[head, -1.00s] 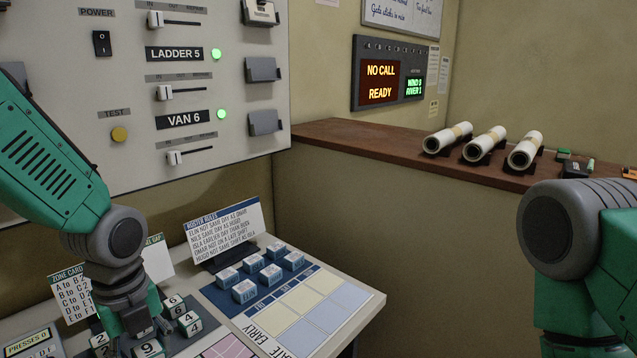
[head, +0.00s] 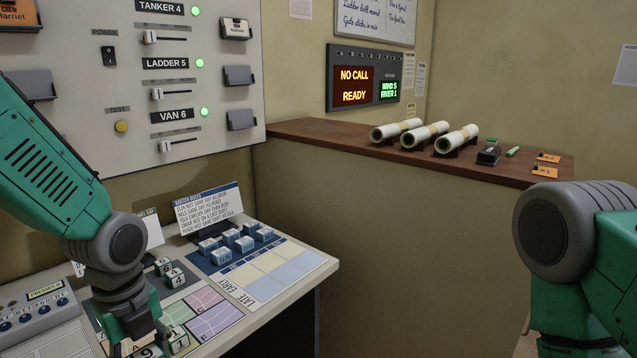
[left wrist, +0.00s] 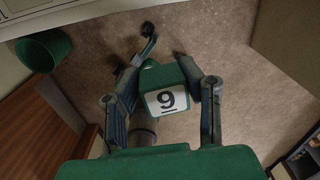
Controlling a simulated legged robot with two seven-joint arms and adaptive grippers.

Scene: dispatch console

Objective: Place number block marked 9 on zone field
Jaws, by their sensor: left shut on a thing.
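The block marked 9 (left wrist: 166,100) is green with a white face and a black 9. My left gripper (left wrist: 168,90) is shut on it, one finger on each side, in the left wrist view. In the head view, my left gripper (head: 138,336) is at the bottom left, over the front of the console, and the 9 block (head: 147,351) shows partly at the picture's bottom edge. The zone field appears to be the pink and green printed map (head: 205,308) to the right of the gripper. My right gripper is out of view; only part of that arm shows.
Number blocks (head: 174,277) stand behind the gripper, and another block (head: 178,338) stands close to its right. Blue-white blocks (head: 228,240) sit beside a rules card (head: 208,208). A button box (head: 38,310) is at left. A shelf (head: 330,130) holds rolled papers.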

